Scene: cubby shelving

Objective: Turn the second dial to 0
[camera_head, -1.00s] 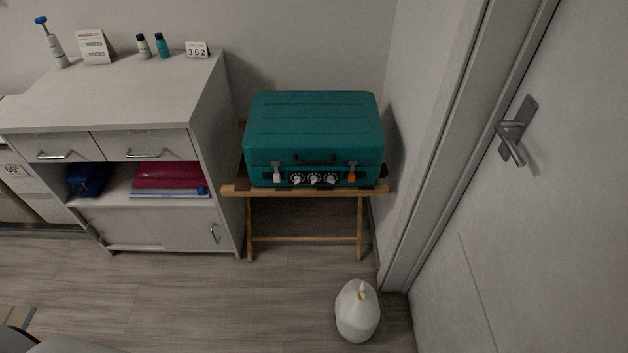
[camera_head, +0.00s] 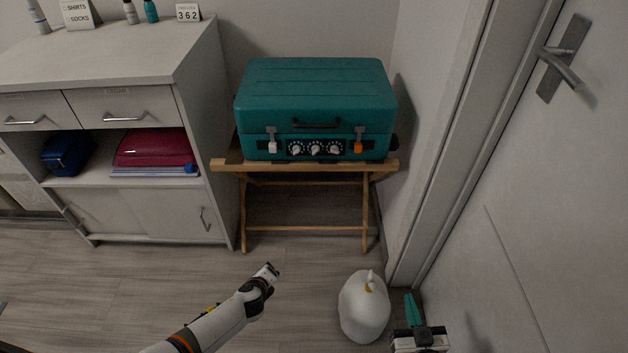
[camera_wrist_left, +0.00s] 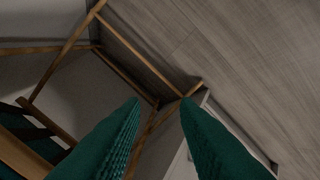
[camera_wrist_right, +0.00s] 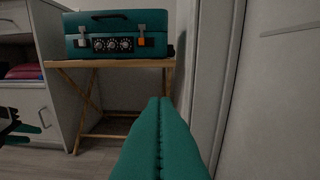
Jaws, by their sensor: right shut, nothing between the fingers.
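A teal case (camera_head: 315,100) sits closed on a wooden folding stand. The dial's setting is too small to read. My right gripper (camera_head: 409,297) is shut and empty, low beside the door, right of and well short of the case. Its teal fingers meet along a seam in the right wrist view (camera_wrist_right: 160,102). My left gripper's fingers (camera_wrist_left: 162,102) are apart and empty in the left wrist view, below the case, pointing towards the stand's legs.
The wooden stand (camera_head: 225,164) has open space under it. A white goose-like object (camera_head: 362,308) stands on the floor beside my right gripper. A door with a handle (camera_head: 560,68) is at the right.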

